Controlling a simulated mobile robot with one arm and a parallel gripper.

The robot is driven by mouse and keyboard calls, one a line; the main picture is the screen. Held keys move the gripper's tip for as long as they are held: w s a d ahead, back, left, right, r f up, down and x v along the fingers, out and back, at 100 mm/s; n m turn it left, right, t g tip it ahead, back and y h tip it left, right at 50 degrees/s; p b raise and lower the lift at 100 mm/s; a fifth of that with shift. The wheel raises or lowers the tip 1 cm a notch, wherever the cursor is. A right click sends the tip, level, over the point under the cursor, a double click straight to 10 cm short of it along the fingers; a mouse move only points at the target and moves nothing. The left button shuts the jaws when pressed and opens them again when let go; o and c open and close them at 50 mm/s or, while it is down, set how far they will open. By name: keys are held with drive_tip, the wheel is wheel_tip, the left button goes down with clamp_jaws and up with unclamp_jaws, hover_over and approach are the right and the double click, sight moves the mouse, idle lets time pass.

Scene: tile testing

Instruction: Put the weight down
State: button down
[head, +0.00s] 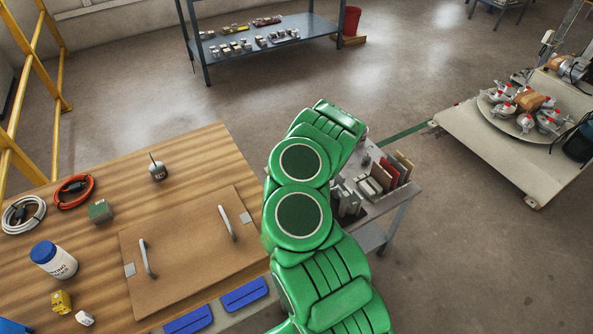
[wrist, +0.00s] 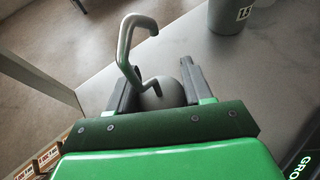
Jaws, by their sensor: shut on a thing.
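In the wrist view my gripper (wrist: 158,70) is shut on a grey weight (wrist: 160,96) with a bent metal hook (wrist: 137,35) on top. One finger is on each side of the weight's rounded body. Its underside is hidden by my gripper, so I cannot tell whether it touches the grey tabletop (wrist: 185,42). In the head view my green arm reaches to the small grey cart (head: 404,190) and hides my gripper and the held weight.
A grey cylinder (wrist: 230,14) with a number stands ahead on the tabletop. Tile samples (head: 392,170) crowd the cart. Another hooked weight (head: 158,172) stands on the wooden table (head: 200,150), left of my arm. The tabletop's edge drops to the floor at left in the wrist view.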

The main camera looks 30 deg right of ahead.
drive_tip(key=shift+f, duration=0.1)
drive_tip(key=shift+c, duration=2.3)
unclamp_jaws()
drive_tip(key=shift+s+a+r, duration=0.2)
drive_tip(key=shift+s+a, duration=0.1)
drive_tip(key=shift+s, duration=0.2)
drive_tip(key=shift+v, duration=3.2)
drive_tip(key=shift+r, duration=0.15)
